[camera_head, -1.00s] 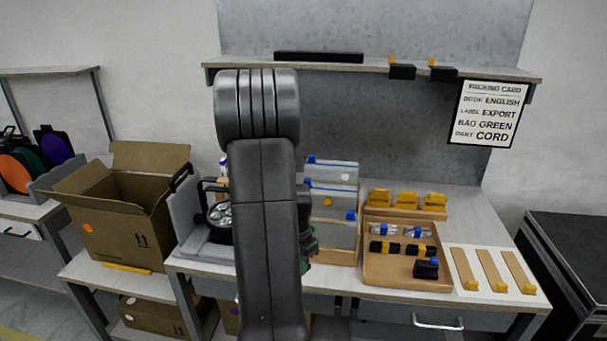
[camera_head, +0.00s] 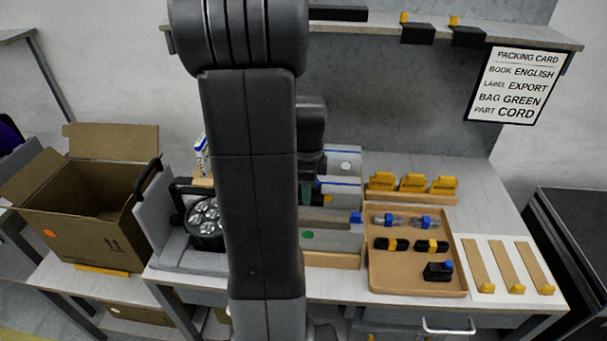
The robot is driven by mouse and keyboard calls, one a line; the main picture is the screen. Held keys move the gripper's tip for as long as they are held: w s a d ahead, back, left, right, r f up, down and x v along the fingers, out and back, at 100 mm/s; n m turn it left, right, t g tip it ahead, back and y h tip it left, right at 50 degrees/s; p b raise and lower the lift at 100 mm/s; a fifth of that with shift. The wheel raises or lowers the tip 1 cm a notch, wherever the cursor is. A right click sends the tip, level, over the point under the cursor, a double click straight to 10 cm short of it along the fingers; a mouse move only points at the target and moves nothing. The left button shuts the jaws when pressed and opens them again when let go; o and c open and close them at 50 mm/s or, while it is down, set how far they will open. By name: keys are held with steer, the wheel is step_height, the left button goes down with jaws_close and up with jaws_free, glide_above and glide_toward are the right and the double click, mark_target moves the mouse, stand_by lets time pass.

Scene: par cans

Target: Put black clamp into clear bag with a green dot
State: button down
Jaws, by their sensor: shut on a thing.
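My gripper (camera_head: 313,188) is in front of the bag rack, just right of my arm, over the middle bag. It is shut on a small dark thing that looks like the black clamp, mostly hidden by the jaws and my arm. The clear bag with a green dot (camera_head: 340,241) is the front one, its left side behind my arm. A blue piece sits at its top right corner. The gripper is above and behind this bag's top edge in the picture; I cannot tell their real distance.
A wooden tray (camera_head: 460,222) on the right holds silver, black-and-yellow and black-and-blue parts. Behind the front bag are bags with a yellow and a white dot. A round lamp (camera_head: 206,218) and an open cardboard box (camera_head: 75,232) stand left. A packing card (camera_head: 518,85) hangs above.

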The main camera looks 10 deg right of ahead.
steer(key=shift+s+f+b, duration=0.15)
steer(key=shift+f+b, duration=0.25)
steer(key=shift+f, duration=0.05)
steer(key=shift+f+b, duration=1.75)
steer(key=shift+f, duration=0.55)
steer(key=c, duration=1)
jaws_free()
steer(key=shift+c, duration=0.2)
steer(key=c, duration=0.4)
steer(key=shift+o, duration=0.2)
step_height(320, 180, up, 9)
steer(key=p, duration=0.7)
steer(key=shift+f, duration=0.1)
steer(key=shift+r, duration=1.1)
